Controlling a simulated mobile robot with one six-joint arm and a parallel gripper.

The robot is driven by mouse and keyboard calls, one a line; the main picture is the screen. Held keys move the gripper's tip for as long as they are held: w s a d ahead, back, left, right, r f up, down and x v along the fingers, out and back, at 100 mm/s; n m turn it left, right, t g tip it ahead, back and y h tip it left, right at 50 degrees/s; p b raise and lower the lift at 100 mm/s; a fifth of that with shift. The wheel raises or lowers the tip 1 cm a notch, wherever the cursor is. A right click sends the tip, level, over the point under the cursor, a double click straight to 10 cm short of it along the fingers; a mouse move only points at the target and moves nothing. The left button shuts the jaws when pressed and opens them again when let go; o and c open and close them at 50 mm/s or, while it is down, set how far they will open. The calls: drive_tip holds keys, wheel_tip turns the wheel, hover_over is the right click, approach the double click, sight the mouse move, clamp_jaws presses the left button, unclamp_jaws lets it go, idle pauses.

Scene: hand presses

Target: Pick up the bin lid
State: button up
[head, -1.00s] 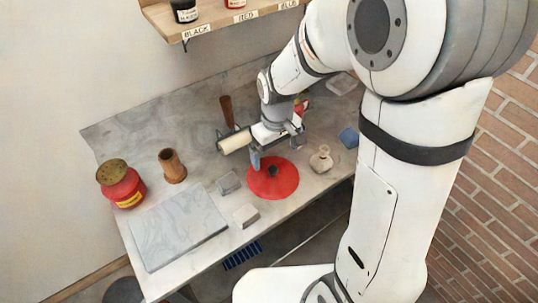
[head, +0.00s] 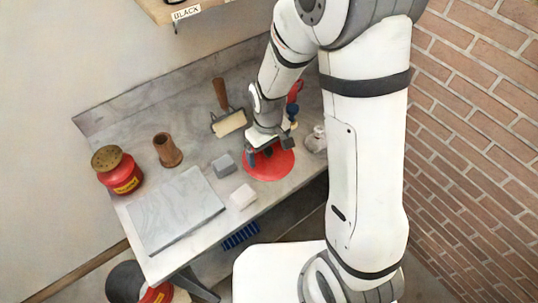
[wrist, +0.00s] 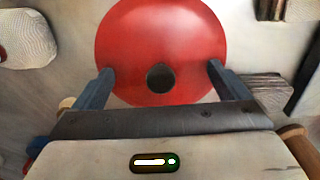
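The bin lid (head: 268,171) is a flat red disc with a dark round knob. It lies on the grey worktop near the front edge. In the wrist view the lid (wrist: 160,32) fills the upper middle, and its knob (wrist: 160,77) sits centred between my fingers. My gripper (head: 268,153) is over the lid with its fingers spread wide. In the wrist view my gripper (wrist: 160,70) is open, one finger on each side of the knob and apart from it. I cannot tell whether the fingertips touch the lid.
A brown-handled roller (head: 230,122) lies behind the lid. A grey block (head: 223,165) and a white block (head: 242,196) lie to its left, a glass-like bottle (head: 316,140) to its right. A grey slab (head: 175,210), a brown cup (head: 167,150) and a red can (head: 119,172) stand further left.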

drive_tip(key=shift+s+d+f, duration=0.1)
drive_tip(key=shift+s+f, duration=0.05)
drive_tip(key=shift+s, duration=0.05)
drive_tip(key=c, duration=1.6)
drive_tip(key=shift+c, duration=0.2)
